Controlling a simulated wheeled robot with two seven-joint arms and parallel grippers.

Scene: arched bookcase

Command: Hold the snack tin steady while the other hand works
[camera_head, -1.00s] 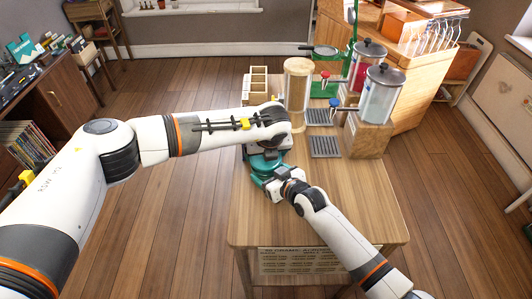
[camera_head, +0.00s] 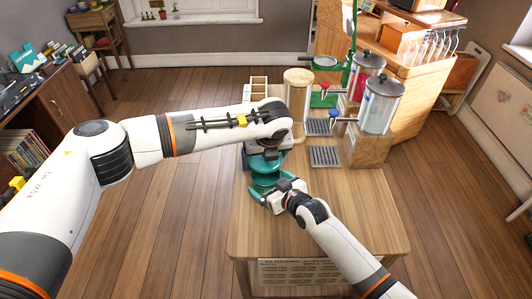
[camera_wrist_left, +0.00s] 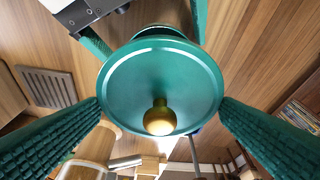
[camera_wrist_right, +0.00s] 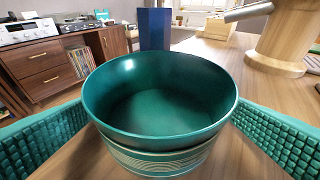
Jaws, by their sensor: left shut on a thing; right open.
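My left gripper (camera_head: 264,154) reaches in above the table. In the left wrist view its ribbed teal fingers are shut on the rim of a round teal lid (camera_wrist_left: 125,85) with a gold knob (camera_wrist_left: 160,118). The open teal snack tin (camera_wrist_right: 160,158) stands below, with a ringed band under its wide rim; its inside looks empty in the right wrist view. My right gripper (camera_head: 270,199) is open, one finger on each side of the tin. Gaps show between these fingers and the tin. In the head view the left gripper and lid hide part of the tin.
A wooden cylinder (camera_head: 298,105) and a divided wooden box (camera_head: 259,86) stand behind the tin. Drink dispensers (camera_head: 379,105) and a grey drip grate (camera_head: 325,156) are to the right. The front of the table (camera_head: 300,235) is clear.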

